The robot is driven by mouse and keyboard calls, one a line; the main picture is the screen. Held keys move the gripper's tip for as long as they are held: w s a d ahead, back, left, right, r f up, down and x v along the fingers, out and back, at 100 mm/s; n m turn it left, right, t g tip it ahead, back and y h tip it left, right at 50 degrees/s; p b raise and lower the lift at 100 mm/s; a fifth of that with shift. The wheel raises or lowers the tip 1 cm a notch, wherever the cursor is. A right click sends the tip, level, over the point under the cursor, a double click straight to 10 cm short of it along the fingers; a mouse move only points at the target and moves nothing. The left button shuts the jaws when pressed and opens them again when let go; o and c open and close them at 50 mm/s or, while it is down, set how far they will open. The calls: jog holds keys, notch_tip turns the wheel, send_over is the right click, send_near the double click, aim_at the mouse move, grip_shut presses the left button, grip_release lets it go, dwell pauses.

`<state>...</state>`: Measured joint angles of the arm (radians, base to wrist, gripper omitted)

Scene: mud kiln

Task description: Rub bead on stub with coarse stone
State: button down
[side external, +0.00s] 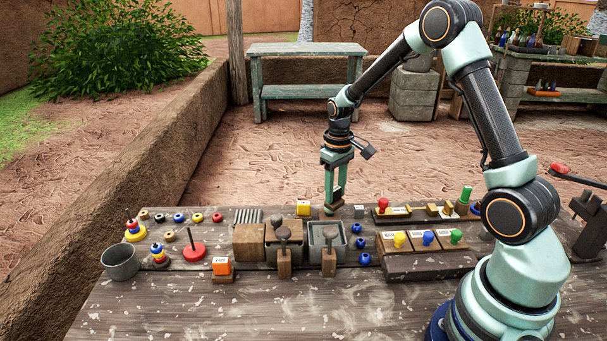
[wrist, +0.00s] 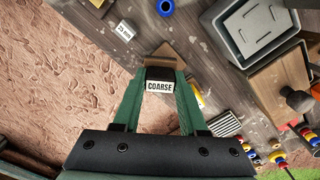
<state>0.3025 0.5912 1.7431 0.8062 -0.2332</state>
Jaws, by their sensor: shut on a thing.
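My gripper (side external: 334,196) reaches down at the far edge of the work table, left of a small grey cube (side external: 359,211). In the wrist view my gripper (wrist: 160,77) is shut on the coarse stone, a block with a white face (wrist: 160,86) reading COARSE. Loose blue beads (side external: 360,242) lie to the right of the grey tray. I cannot pick out for certain which bead is on the stub.
A grey tray (side external: 346,252) and wooden boxes (side external: 249,243) stand mid-table, with upright wooden-handled tools in front. Right are labelled blocks with coloured knobs (side external: 422,240). Left are ring stacks (side external: 135,230) and a grey cup (side external: 120,262). The front of the table is clear.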

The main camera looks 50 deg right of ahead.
jog(key=shift+w+a, duration=0.8)
jog(key=shift+a, duration=0.1)
jog(key=shift+s+d, duration=0.85)
jog(key=shift+d, duration=0.05)
jog(key=shift+w+a, duration=0.9)
notch_tip(320, 180, up, 8)
dwell(1.3)
jog(key=shift+r, duration=0.1)
dwell(0.4)
